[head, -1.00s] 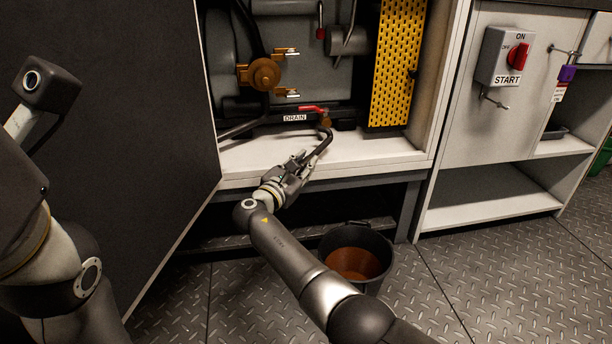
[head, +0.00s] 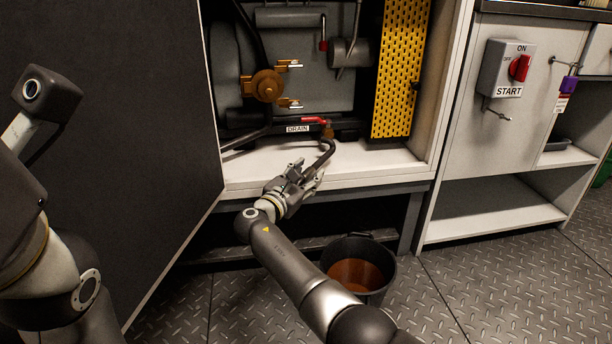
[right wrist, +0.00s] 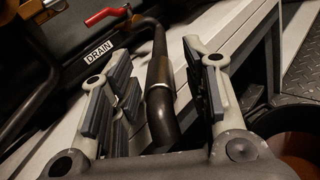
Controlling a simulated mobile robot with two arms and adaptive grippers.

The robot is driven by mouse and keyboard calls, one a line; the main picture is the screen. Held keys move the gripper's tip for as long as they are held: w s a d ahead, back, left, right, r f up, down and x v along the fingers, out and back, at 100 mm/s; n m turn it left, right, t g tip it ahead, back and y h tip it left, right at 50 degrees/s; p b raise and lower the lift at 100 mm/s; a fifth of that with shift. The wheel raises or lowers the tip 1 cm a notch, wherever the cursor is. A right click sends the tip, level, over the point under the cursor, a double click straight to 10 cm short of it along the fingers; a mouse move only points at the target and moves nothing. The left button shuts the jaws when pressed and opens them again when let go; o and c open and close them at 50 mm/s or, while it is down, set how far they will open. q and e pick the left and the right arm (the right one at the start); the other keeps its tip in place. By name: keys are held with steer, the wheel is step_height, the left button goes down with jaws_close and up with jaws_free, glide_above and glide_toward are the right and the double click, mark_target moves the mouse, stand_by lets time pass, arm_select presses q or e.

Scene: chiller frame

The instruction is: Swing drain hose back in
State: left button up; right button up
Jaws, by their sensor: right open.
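The drain hose (head: 326,155) is a dark bent tube. It hangs from the drain valve with the red lever (head: 314,120), beside the DRAIN label (head: 298,128), and reaches out over the cabinet's front edge. My right gripper (head: 305,172) is open at the hose's lower part. In the right wrist view the hose (right wrist: 160,80) runs between the spread fingers of the right gripper (right wrist: 165,75), with gaps on both sides. The hose's lower end is hidden behind the gripper's palm. My left arm stands at the left, and its gripper is out of view.
A black bucket (head: 387,268) with brown liquid stands on the floor below the cabinet. The white cabinet sill (head: 375,163) is largely clear. A dark open door panel (head: 120,110) is at left, a yellow perforated guard (head: 398,70) at right.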

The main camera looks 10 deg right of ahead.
steer(key=shift+r, duration=0.1)
step_height(320, 180, up, 10)
steer(key=shift+f, duration=0.1)
steer(key=shift+c, duration=0.4)
